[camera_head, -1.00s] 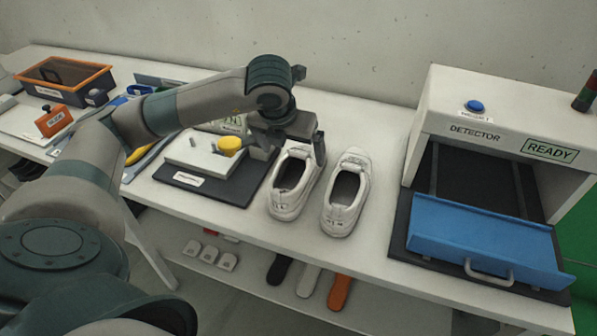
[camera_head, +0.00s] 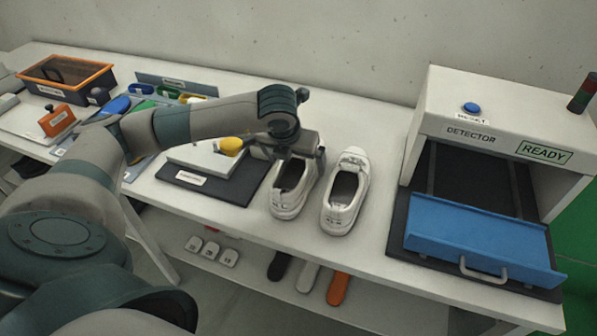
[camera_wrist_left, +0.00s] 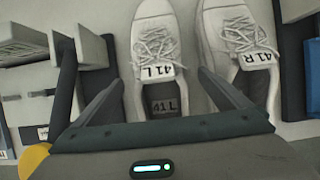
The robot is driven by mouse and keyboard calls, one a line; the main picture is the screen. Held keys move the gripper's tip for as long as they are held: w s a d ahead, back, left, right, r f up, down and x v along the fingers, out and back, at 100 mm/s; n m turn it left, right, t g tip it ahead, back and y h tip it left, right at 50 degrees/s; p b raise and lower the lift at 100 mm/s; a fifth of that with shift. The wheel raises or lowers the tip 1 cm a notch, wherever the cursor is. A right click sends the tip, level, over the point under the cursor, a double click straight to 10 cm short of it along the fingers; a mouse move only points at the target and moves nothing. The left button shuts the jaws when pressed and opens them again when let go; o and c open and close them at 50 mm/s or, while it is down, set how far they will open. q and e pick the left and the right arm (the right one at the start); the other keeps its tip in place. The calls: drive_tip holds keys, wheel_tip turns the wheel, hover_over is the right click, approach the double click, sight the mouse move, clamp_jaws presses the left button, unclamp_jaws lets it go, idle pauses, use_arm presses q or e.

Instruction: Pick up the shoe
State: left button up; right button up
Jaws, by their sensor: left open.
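A pair of white lace-up shoes stands side by side on the white table. The left shoe (camera_head: 285,204) also shows in the left wrist view (camera_wrist_left: 154,35), marked 41 L on tongue and insole. The right shoe (camera_head: 344,200) is marked 41 R in the wrist view (camera_wrist_left: 238,30). My left gripper (camera_head: 302,158) is over the toe end of the left shoe and hides part of it. In the wrist view its open fingers (camera_wrist_left: 165,88) lie on either side of the 41 L shoe, with nothing held. Whether they touch it cannot be told. My right gripper is out of view.
A dark mat (camera_head: 195,186) with a white fixture and yellow knob (camera_head: 231,145) is just left of the shoes. A detector (camera_head: 490,130) reading READY, with a blue ramp (camera_head: 480,238), stands at right. An orange-rimmed box (camera_head: 66,77) is at far left.

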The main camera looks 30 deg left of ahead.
sight(300, 173)
use_arm(q)
drive_tip(key=shift+p+x, duration=0.6)
drive_tip(key=shift+x, duration=1.1)
drive_tip(key=shift+w, duration=0.1)
drive_tip(key=shift+r, duration=0.1)
drive_tip(key=c, duration=1.4)
drive_tip(key=shift+r, duration=0.1)
